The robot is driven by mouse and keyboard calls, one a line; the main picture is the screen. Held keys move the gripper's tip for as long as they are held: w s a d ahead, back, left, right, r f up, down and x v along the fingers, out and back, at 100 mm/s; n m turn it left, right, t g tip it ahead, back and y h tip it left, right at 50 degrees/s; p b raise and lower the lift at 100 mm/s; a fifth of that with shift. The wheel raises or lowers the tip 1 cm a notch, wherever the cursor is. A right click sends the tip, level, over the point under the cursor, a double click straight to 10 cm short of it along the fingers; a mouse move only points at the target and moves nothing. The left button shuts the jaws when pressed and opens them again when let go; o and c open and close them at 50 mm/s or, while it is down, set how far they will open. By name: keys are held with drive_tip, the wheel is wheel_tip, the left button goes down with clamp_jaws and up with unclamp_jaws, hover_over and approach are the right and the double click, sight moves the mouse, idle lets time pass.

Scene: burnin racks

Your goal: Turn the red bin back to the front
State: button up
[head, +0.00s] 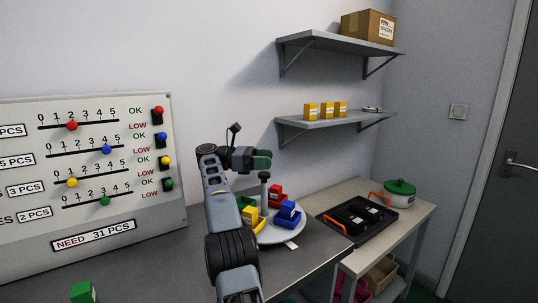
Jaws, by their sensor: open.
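The red bin (276,200) sits on a round grey turntable (272,238), on its far side, behind the blue bin. A blue bin (287,218) is at the right, a yellow bin (253,222) at the near left, and a green bin (243,203) at the far left, partly hidden by my arm. A grey post with a dark knob (264,176) rises from the turntable's middle. My gripper (264,160), with green fingers, is open just above and behind the knob in the picture, apart from the red bin. Whether it touches the knob I cannot tell.
A white board (110,215) with coloured sliders stands at the left. A green block (83,292) is at the table's near left. A side table holds a black tray (340,238) and a green-lidded pot (399,195). Two wall shelves (340,42) hang above.

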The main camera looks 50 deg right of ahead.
drive_tip(key=s+a+r+b, duration=0.6)
drive_tip(key=s+a, duration=0.1)
drive_tip(key=s, duration=0.1)
drive_tip(key=shift+a+r+b, duration=0.25)
drive_tip(key=shift+a+b, duration=0.05)
